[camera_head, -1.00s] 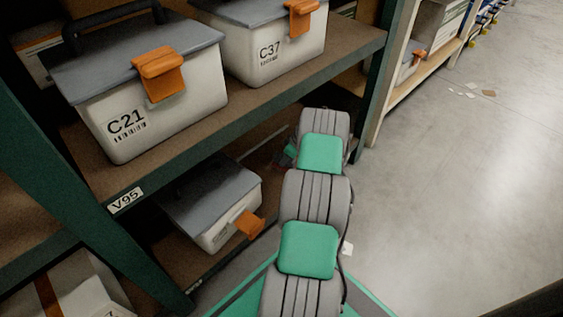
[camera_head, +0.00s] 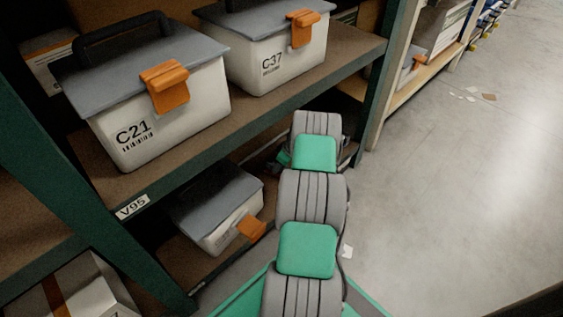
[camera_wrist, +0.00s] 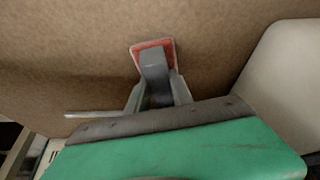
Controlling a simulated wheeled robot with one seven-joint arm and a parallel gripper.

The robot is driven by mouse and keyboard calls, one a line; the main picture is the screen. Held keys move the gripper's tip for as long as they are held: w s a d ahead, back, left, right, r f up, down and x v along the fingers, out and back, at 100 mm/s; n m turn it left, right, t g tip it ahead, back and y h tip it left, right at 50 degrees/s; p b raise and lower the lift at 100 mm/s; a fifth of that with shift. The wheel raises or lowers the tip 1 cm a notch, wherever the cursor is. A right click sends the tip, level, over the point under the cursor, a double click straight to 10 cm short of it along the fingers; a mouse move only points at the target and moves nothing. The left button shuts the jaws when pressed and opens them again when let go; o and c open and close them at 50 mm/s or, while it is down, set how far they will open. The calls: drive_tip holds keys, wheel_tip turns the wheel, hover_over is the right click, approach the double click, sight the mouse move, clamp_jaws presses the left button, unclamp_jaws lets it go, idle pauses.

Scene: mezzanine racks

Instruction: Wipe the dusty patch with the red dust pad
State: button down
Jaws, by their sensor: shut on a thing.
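In the wrist view, the red dust pad (camera_wrist: 140,46) shows as a red rim around a grey block and handle. My gripper (camera_wrist: 158,92) is shut on its grey handle. The pad is over the brown shelf board (camera_wrist: 80,40); I cannot tell whether it touches. No dusty patch stands out clearly; the board is only somewhat darker on the left. In the head view, my arm reaches into the lower shelf bay, and the pad and fingers are hidden there.
A pale bin wall (camera_wrist: 290,75) is close on the right in the wrist view. In the head view, a lidded bin (camera_head: 215,205) stands on the lower shelf left of my arm. Bins C21 (camera_head: 150,115) and C37 (camera_head: 280,60) stand above.

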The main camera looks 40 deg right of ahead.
sight(268, 172)
drive_tip(key=a+p, duration=0.1)
drive_tip(key=a, duration=0.2)
drive_tip(key=shift+s+a, duration=0.1)
drive_tip(key=shift+a, duration=0.05)
drive_tip(key=shift+a+f, duration=0.1)
drive_tip(key=shift+f, duration=0.05)
drive_tip(key=shift+w+f, duration=0.1)
drive_tip(key=shift+w, duration=0.2)
drive_tip(key=shift+w+b, duration=0.45)
drive_tip(key=shift+b, duration=0.2)
drive_tip(key=d+b, duration=0.2)
drive_tip(key=d, duration=0.1)
drive_tip(key=shift+d+b, duration=0.1)
drive_tip(key=shift+b, duration=0.2)
drive_tip(key=shift+w+d+r, duration=0.1)
drive_tip(key=shift+d+r, duration=0.2)
drive_tip(key=shift+d, duration=1.85)
